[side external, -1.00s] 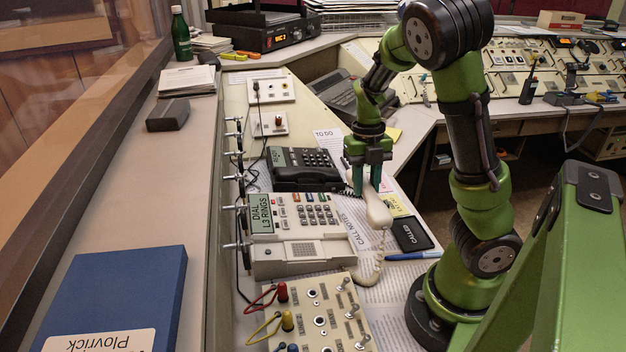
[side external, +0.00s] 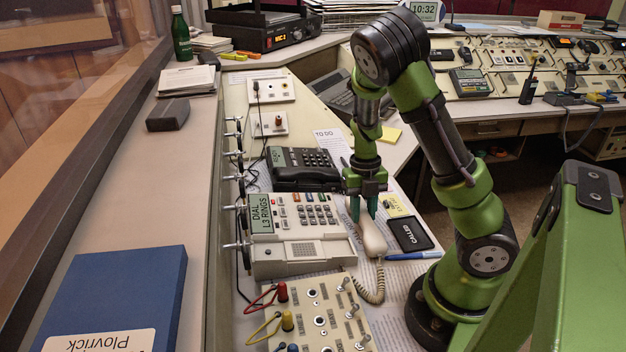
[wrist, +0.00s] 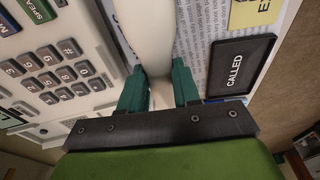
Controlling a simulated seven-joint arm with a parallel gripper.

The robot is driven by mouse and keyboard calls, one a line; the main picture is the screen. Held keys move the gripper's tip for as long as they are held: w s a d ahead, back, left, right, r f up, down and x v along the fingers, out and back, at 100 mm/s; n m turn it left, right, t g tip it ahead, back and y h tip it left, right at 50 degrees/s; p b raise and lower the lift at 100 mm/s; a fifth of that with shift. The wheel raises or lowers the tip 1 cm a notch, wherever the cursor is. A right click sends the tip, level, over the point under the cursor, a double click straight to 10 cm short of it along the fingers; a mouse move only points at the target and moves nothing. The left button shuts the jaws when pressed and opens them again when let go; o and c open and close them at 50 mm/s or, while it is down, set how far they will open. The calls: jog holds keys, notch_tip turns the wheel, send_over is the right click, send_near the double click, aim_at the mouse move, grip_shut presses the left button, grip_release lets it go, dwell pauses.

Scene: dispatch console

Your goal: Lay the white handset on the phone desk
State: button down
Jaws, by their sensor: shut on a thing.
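The white handset (side external: 373,238) is beside the right edge of the white phone (side external: 300,232), with its coiled cord running down toward the desk. My gripper (side external: 362,212) points down and is shut on the handset. In the wrist view the handset (wrist: 150,35) runs between the two green fingers (wrist: 160,92). The handset is low over the papers of the phone desk (side external: 345,138); I cannot tell whether it touches them. The fingers hide its gripped part.
A black phone (side external: 300,170) sits behind the white phone. A black CALLED pad (side external: 410,234) and a blue pen (side external: 413,256) lie right of the handset. A cream switch panel (side external: 318,312) with plugs is in front. Papers cover the desk around them.

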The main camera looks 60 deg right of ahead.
jog(key=c, duration=0.8)
grip_release()
notch_tip(320, 180, up, 12)
jog(key=w+d, duration=0.1)
jog(key=s+a+r+m+t, duration=0.1)
jog(key=a+r+m+t, duration=0.3)
jog(key=a+m, duration=0.5)
jog(key=s+a+r+m+t, duration=0.2)
jog(key=a+m, duration=0.7)
jog(key=m, duration=1.3)
notch_tip(320, 180, up, 4)
jog(key=shift+t+y, duration=0.4)
jog(key=shift+t, duration=0.8)
